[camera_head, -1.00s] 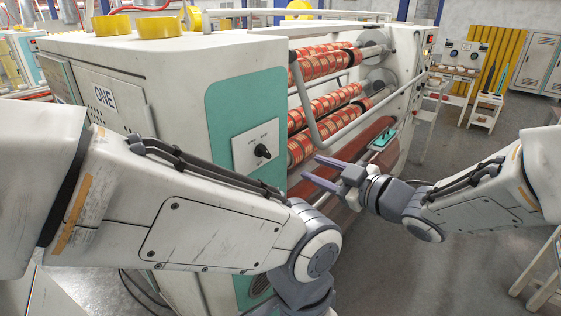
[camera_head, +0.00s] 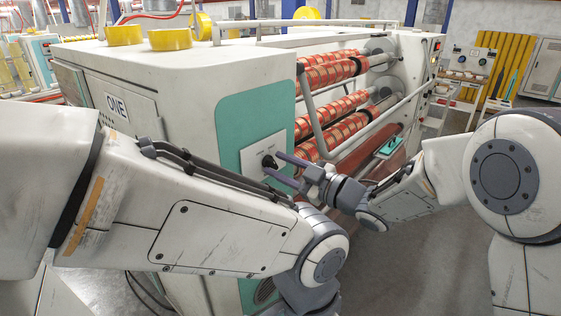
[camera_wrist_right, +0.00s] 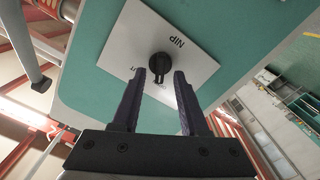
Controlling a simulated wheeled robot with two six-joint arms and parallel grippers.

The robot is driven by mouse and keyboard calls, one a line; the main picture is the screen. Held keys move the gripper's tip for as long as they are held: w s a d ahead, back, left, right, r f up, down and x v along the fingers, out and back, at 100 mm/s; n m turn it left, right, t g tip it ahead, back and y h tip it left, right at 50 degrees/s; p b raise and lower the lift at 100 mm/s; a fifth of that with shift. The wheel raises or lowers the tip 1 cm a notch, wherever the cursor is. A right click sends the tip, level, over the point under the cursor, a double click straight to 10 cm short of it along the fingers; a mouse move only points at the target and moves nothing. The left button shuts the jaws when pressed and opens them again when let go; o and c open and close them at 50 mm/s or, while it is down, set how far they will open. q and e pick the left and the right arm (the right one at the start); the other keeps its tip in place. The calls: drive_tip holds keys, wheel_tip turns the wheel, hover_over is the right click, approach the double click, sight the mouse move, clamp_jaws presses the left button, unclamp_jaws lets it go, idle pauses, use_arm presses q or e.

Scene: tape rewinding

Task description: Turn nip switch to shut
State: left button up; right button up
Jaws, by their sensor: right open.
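The nip switch is a black rotary knob (camera_head: 268,161) on a white square plate (camera_head: 249,157), set in the teal panel of the machine's end wall. In the right wrist view the knob (camera_wrist_right: 159,66) sits on the plate with the word NIP on it. The rest of the lettering is partly hidden by my fingers. My right gripper (camera_head: 273,164) is open, with its two fingers pointing at the knob. In the wrist view my right gripper (camera_wrist_right: 160,82) has its fingertips on either side of the knob's lower part; contact cannot be told. My left gripper is out of view.
Red-patterned rolls (camera_head: 330,72) and a grey bent bar (camera_head: 309,105) lie just right of the panel. My left arm crosses the foreground below the switch. Yellow tape rolls (camera_head: 170,39) stand on the machine top.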

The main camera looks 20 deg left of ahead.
drive_tip(key=shift+w+a, duration=0.1)
drive_tip(key=shift+a, duration=0.05)
clamp_jaws()
